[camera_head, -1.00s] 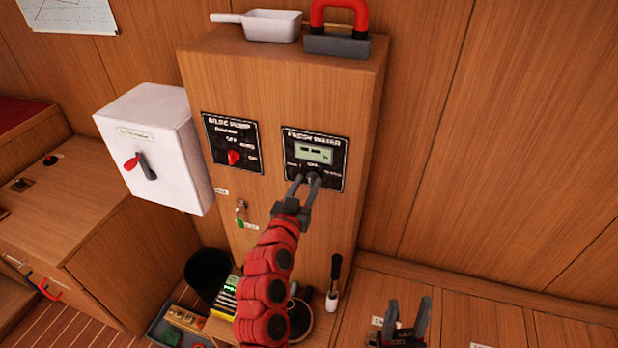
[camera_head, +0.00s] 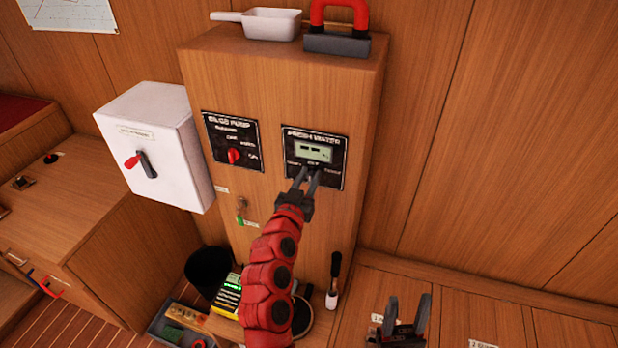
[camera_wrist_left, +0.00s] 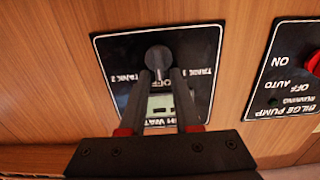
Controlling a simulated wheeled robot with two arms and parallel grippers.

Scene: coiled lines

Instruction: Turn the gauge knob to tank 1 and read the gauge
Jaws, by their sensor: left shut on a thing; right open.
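The black fresh water gauge panel (camera_head: 333,180) is on the wooden cabinet front. Its small display (camera_head: 313,152) shows dashes and no readable level. In the left wrist view the panel (camera_wrist_left: 108,62) is upside down, with OFF beside the knob, TANK 2 at left and TANK 1 at right. My right gripper (camera_head: 407,312) is open and empty at lower right.
The bilge pump panel (camera_head: 221,129) with a red knob (camera_head: 234,155) is just left. A white box (camera_head: 170,180) with a red-and-black switch juts out further left. A key with a green tag (camera_head: 240,215) hangs below. A white pan (camera_head: 270,25) sits on top.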

